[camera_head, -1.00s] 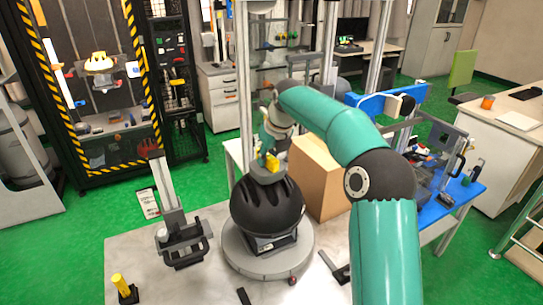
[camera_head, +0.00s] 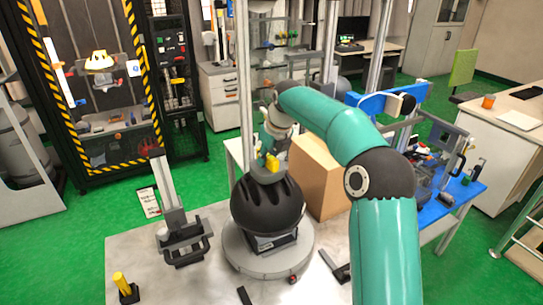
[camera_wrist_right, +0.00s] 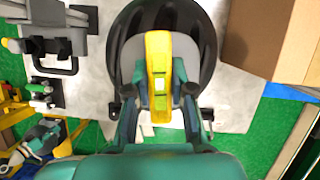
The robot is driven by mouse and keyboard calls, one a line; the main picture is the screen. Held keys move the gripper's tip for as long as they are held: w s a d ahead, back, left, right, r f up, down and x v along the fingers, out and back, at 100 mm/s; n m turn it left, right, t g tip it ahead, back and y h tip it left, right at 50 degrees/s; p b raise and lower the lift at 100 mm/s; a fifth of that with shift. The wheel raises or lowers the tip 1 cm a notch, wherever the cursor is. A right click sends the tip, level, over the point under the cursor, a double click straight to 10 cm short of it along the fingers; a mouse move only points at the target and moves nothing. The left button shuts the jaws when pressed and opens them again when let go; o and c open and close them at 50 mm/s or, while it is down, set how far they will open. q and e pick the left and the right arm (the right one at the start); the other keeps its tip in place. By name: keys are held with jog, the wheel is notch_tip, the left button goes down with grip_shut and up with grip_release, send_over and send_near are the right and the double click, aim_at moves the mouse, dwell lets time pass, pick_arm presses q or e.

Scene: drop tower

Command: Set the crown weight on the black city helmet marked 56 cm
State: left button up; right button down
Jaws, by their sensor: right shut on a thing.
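The black helmet (camera_head: 267,208) sits upright on a stand with a round grey base (camera_head: 262,262); its size mark cannot be read. The crown weight, a grey block (camera_head: 265,179) with a yellow handle (camera_wrist_right: 158,62), is at the top of the helmet. My right gripper (camera_head: 270,157) is shut on the yellow handle from above. In the right wrist view my right gripper (camera_wrist_right: 159,90) has one finger on each side of the handle, with the helmet (camera_wrist_right: 192,20) behind. The weight seems to touch the crown, but I cannot tell whether it rests its load there. My left gripper is not in view.
A grey post fixture (camera_head: 176,225) stands left of the helmet, and a yellow-topped peg (camera_head: 122,287) is at the table's front left. A cardboard box (camera_head: 320,178) stands close behind on the right. Upright posts (camera_head: 244,80) rise behind the helmet. The pale tabletop (camera_head: 215,287) is partly clear.

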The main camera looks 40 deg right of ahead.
jog(key=shift+f+b, duration=0.6)
jog(key=shift+f, duration=0.1)
dwell(0.9)
jog(key=c, duration=0.9)
grip_release()
jog(key=shift+c, duration=0.2)
jog(key=shift+f, duration=0.2)
jog(key=v, duration=1.2)
jog(key=shift+r, duration=0.1)
